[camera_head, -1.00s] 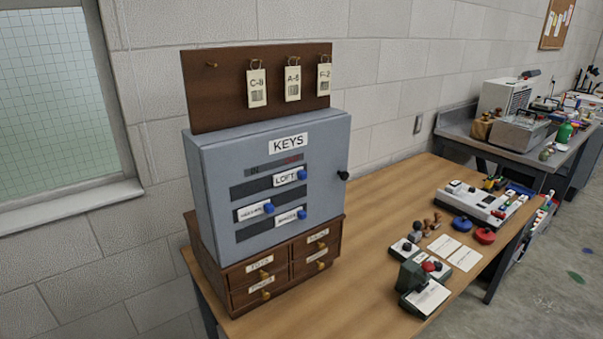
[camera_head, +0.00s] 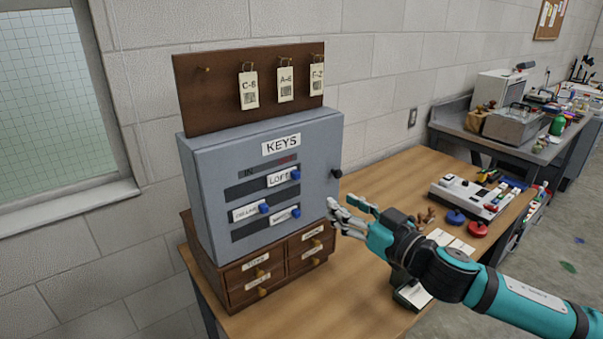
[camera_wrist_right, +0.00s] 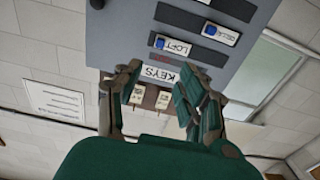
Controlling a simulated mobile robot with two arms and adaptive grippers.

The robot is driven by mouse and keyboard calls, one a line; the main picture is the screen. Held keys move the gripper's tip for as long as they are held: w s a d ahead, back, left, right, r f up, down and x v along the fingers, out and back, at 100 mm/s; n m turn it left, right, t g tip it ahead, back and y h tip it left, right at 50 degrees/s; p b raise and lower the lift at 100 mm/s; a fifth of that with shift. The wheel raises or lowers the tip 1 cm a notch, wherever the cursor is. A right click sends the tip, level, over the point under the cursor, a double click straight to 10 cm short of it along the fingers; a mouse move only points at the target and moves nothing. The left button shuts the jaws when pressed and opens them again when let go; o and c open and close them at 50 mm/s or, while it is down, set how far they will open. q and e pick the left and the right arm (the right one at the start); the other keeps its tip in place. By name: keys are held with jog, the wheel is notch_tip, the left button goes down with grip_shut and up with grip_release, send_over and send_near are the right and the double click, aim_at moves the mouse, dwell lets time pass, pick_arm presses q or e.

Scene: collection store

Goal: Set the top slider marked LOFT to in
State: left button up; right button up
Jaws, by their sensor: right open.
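The grey-blue KEYS cabinet (camera_head: 205,170) stands on a small wooden drawer unit. Its top slider, a white LOFT plate (camera_head: 280,179) with a blue knob (camera_head: 295,175), sits at the right end of its dark slot. IN is printed above the slot's left end, with red lettering to the right. The LOFT plate (camera_wrist_right: 177,46) appears upside down in the right wrist view. My right gripper (camera_head: 340,205) is open and empty, in front of the cabinet's lower right edge, apart from the slider. In the wrist view its fingers (camera_wrist_right: 158,72) spread below the plate. My left gripper is not visible.
Two more sliders with blue knobs (camera_head: 264,209) (camera_head: 296,213) sit below. A black knob (camera_head: 337,173) sticks out at the cabinet's right side. Key tags (camera_head: 249,90) hang from a brown board above. Stamps and a white device (camera_head: 470,200) occupy the table's right.

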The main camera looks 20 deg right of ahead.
aim_at(297, 177)
jog(key=p+x, duration=0.4)
jog(key=x, duration=0.9)
jog(key=shift+w, duration=0.15)
jog(key=shift+w+a+p, duration=0.25)
jog(key=shift+w+p, duration=0.1)
jog(key=shift+w, duration=0.25)
jog(key=shift+f, duration=0.1)
jog(key=shift+c, duration=0.5)
grip_shut()
jog(key=shift+a, duration=0.1)
